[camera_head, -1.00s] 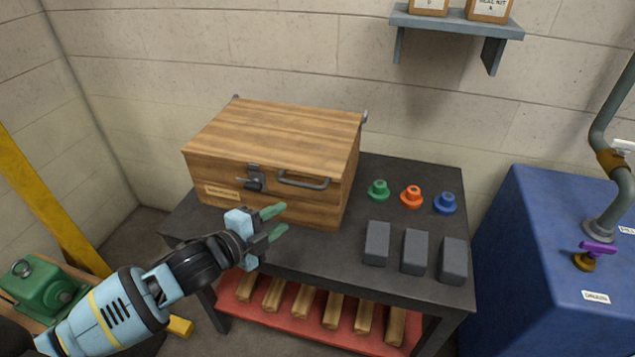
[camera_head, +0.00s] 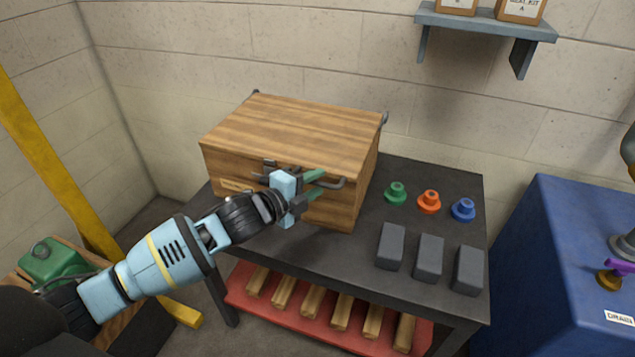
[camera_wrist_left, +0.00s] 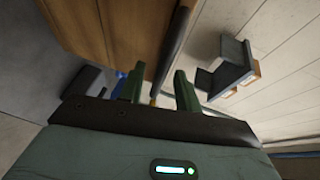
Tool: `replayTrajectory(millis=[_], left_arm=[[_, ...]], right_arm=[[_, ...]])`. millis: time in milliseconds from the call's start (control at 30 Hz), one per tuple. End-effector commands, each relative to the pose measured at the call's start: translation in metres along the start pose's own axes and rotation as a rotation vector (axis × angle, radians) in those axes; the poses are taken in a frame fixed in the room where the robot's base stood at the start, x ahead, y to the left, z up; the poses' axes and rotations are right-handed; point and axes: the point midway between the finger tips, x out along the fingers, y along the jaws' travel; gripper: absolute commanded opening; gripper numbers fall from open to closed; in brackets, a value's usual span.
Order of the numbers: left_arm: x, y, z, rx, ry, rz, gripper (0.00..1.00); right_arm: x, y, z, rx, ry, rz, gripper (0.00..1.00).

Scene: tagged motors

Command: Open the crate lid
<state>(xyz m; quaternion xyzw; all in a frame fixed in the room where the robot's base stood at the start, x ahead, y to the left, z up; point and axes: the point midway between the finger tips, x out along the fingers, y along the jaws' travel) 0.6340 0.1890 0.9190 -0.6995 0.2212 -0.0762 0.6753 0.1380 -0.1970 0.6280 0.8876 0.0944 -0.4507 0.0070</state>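The wooden crate (camera_head: 290,140) stands on the dark table with its lid (camera_head: 300,125) shut. A grey handle (camera_head: 335,183) is on the crate's front, partly hidden by my left gripper. A dark latch (camera_head: 270,165) beside it is also partly covered. My left gripper (camera_head: 318,184) is in front of the crate's front face, at the handle, its green fingers pointing right. In the left wrist view its fingers (camera_wrist_left: 157,89) are apart, with a dark bar (camera_wrist_left: 172,45) showing between them; I cannot tell whether they touch it. My right gripper is not in view.
On the dark table (camera_head: 350,245), right of the crate, are green (camera_head: 396,193), orange (camera_head: 429,201) and blue (camera_head: 463,209) flanged parts and three grey blocks (camera_head: 428,257). A blue cabinet (camera_head: 560,260) stands at the right. A shelf (camera_head: 485,22) hangs above.

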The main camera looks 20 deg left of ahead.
Motion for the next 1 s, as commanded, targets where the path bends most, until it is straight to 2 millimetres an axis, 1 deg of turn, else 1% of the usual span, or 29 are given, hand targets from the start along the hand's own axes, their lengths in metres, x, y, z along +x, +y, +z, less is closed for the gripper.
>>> replayTrajectory(millis=[33, 200, 467, 567, 733, 1000], left_arm=[[0.0053, 0.0000, -0.0002, -0.001, 0.000, -0.001, 0.33], [0.0133, 0.0000, -0.0006, 0.000, 0.001, 0.000, 0.33], [0.0141, -0.0001, -0.0006, 0.000, 0.001, 0.000, 0.33], [0.0140, -0.0001, -0.0005, 0.000, 0.001, 0.000, 0.23], [0.0139, -0.0001, -0.0004, 0.000, 0.001, 0.000, 0.01], [0.0139, -0.0004, -0.0003, 0.000, 0.001, -0.001, 0.00]], right_arm=[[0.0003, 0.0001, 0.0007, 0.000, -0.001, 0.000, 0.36], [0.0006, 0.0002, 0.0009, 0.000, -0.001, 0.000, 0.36], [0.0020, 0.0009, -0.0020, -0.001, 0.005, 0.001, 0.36], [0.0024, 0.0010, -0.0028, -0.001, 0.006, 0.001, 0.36], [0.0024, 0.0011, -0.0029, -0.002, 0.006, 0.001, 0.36], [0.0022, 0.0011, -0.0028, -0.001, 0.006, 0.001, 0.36]])
